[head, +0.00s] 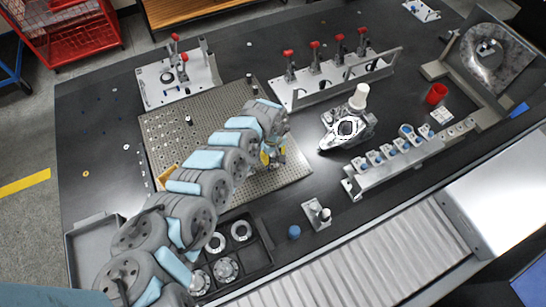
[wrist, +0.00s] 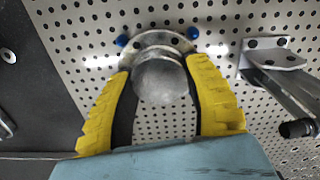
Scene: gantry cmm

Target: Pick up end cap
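A grey, domed round part on a wider metal flange, which looks like the end cap (wrist: 161,80), is on the perforated plate (wrist: 75,40) in the wrist view. My gripper (wrist: 160,72) has its two yellow fingers on either side of the dome, with the tips close to the flange. The fingers are spread, and I see no clear grip on the dome. In the head view my gripper (head: 270,155) is low over the right part of the plate (head: 165,125). The part between the fingers cannot be made out there.
A metal bracket (wrist: 275,60) stands close on the right. In the head view, a clamp fixture (head: 180,78) stands behind the plate, a grey casting (head: 346,128) to the right, and a dark tray (head: 232,257) with rings in front.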

